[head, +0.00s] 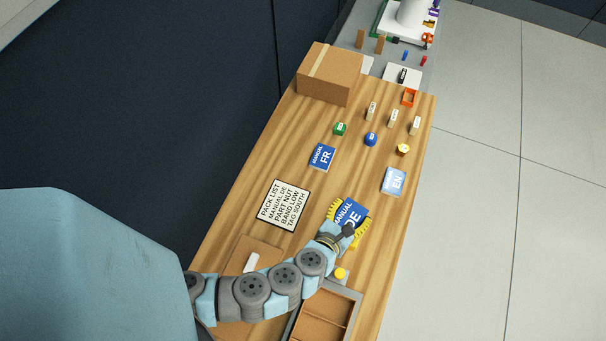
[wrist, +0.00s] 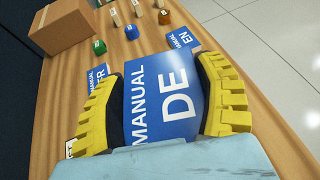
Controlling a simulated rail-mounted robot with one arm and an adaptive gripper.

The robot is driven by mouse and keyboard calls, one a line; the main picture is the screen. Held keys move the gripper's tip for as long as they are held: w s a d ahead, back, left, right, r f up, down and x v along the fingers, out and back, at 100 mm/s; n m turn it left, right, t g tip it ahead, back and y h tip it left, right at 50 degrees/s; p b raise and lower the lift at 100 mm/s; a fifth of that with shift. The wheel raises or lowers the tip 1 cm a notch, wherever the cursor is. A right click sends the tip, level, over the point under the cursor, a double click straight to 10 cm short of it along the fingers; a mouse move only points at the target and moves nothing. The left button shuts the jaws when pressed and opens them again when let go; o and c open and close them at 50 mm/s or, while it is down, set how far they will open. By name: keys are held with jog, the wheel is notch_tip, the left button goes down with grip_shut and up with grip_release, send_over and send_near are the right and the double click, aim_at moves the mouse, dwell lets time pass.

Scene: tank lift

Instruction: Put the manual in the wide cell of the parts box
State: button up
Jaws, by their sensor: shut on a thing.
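My gripper (head: 347,222), with yellow ribbed fingers, is shut on the blue MANUAL DE booklet (head: 352,211). In the wrist view the booklet (wrist: 163,98) sits between both fingers, its lettering facing the camera. I cannot tell whether it touches the table or is just above it. The parts box (head: 357,294) is a grey-rimmed tray with brown cells at the bottom of the head view, nearer than the gripper. My arm hides part of it. Two other manuals lie flat on the table: blue FR (head: 322,156) and light blue EN (head: 394,181).
The pack list card (head: 278,205) reads manual DE, part nut, band low, tag south. A cardboard box (head: 330,75) stands at the far end. A yellow piece (head: 341,273) is beside the parts box.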

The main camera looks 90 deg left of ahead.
jog(key=s+d+f+n+g+y+b, duration=0.1)
jog(key=s+f, duration=0.2)
jog(key=s, duration=0.4)
jog(key=s+d+f+n+g+y+b, duration=0.1)
jog(key=s+f+n+g+b, duration=0.15)
jog(key=s, duration=0.35)
jog(key=b, duration=0.8)
send_over(330, 199)
jog(key=s+d, duration=0.2)
jog(key=d, duration=0.3)
jog(key=shift+m+t, duration=0.25)
jog(key=f, duration=0.9)
jog(key=shift+s+a+f, duration=0.15)
jog(key=shift+s+f, duration=0.05)
jog(key=shift+w+a+f, duration=0.25)
jog(key=shift+a+f, duration=0.1)
jog(key=shift+f, duration=0.4)
jog(key=shift+f+b, duration=0.6)
jog(key=shift+f, duration=0.75)
jog(key=shift+d+f, duration=0.1)
jog(key=shift+f, duration=0.05)
jog(key=o, duration=1.2)
jog(key=shift+o, duration=0.2)
